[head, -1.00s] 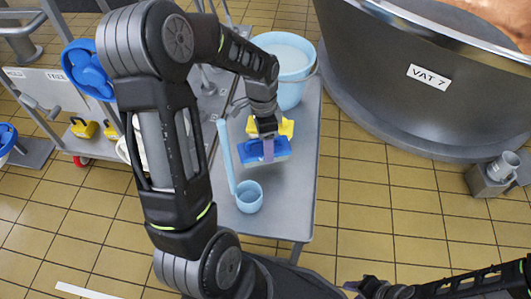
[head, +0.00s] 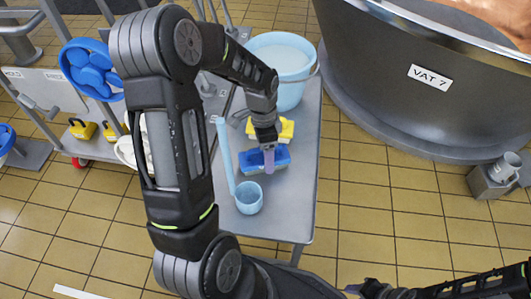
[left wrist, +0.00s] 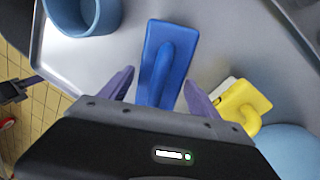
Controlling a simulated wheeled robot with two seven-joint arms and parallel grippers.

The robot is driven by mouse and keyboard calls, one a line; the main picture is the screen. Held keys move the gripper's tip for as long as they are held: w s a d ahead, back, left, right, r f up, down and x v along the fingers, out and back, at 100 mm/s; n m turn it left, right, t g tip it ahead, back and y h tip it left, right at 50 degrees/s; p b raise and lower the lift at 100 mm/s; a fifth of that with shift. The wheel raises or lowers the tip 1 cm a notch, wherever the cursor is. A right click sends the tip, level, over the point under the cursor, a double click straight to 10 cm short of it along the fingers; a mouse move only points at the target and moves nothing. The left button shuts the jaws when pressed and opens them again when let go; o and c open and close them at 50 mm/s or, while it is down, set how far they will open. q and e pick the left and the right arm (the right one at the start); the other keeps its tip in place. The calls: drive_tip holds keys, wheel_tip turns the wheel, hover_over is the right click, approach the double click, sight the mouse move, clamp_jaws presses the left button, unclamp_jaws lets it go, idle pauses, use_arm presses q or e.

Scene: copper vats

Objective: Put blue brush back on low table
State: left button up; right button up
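The blue brush (head: 250,159) lies on the low grey table (head: 290,215), between the yellow brush and the light blue ladle. It also shows in the left wrist view (left wrist: 165,60), with its raised handle towards me. My left gripper (head: 268,160) is right over the brush. In the left wrist view its purple fingers (left wrist: 160,88) are spread, one on each side of the handle, with gaps between. My right gripper (head: 355,289) is at the bottom edge of the head view, away from the table; its fingers are too small and cut off to read.
A yellow brush (head: 285,130) lies just behind the blue one. A light blue bucket (head: 290,95) stands at the table's back, and a ladle cup (head: 249,198) at the front left. The large vat (head: 420,100) rises right of the table. The table's front right is bare.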

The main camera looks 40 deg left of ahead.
use_arm(q)
drive_tip(key=shift+o, duration=0.6)
drive_tip(key=shift+r, duration=0.55)
wheel_tip(320, 180, up, 11)
drive_tip(key=w+a+p, duration=0.1)
drive_tip(key=p, duration=0.2)
drive_tip(key=shift+a+p, duration=0.2)
drive_tip(key=shift+p, duration=0.1)
